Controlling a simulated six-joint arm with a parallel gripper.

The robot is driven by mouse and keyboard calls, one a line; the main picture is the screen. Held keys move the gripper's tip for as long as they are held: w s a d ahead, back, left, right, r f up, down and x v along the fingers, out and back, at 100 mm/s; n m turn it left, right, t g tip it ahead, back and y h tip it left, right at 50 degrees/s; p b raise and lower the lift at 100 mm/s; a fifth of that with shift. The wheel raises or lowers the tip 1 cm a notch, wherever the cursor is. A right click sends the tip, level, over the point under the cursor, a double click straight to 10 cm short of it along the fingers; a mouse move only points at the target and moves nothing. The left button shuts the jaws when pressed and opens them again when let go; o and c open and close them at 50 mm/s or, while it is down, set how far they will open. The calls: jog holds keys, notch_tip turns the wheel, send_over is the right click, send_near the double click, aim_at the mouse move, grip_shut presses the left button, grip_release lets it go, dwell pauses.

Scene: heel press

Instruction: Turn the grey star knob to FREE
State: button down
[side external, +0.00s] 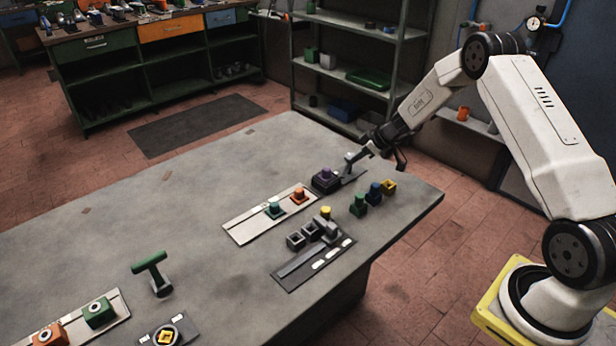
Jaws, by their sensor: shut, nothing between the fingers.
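My gripper (368,152) is at the far right part of the grey table, pointing down and left, shut and empty. A small pale grey piece (351,157) shows right at its tip; I cannot tell whether they touch or whether this is the star knob. Just left of it, a purple knob (326,173) sits on a dark block on a dark plate. At the near edge, a yellow star-shaped piece (166,336) sits in a dark round on a dark plate with white marks, partly cut off. No FREE lettering is readable.
A pale strip (240,231) carries teal and orange knobs. A dark panel (300,273) has square sockets and white slots. A green T-handle (152,270) stands up front left. The table's middle left is clear.

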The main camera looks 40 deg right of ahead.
aim_at(345, 172)
jog(key=shift+x, duration=3.65)
jog(key=shift+s+d+n+y, duration=0.15)
jog(key=shift+s+n+y, duration=0.2)
jog(key=shift+n, duration=0.25)
jog(key=shift+s+d+n+g+y, duration=0.1)
jog(key=shift+s+n+g+y, duration=0.1)
jog(key=shift+n+g+y, duration=0.3)
jog(key=shift+s+d+n+g+y, duration=0.15)
jog(key=shift+s+n+y, duration=0.1)
jog(key=shift+n, duration=0.45)
jog(key=n+g, duration=0.1)
jog(key=n, duration=0.1)
jog(key=s+d+n+g+y, duration=0.1)
jog(key=n, duration=0.1)
jog(key=shift+s+d+y, duration=0.1)
jog(key=shift+s+y, duration=0.05)
jog(key=shift+y, duration=0.15)
jog(key=shift+s+d, duration=0.4)
jog(key=shift+d, duration=0.6)
jog(key=d+r, duration=0.5)
jog(key=r, duration=0.3)
jog(key=shift+s+d, duration=0.2)
jog(key=shift+d, duration=0.2)
jog(key=shift+a, duration=0.1)
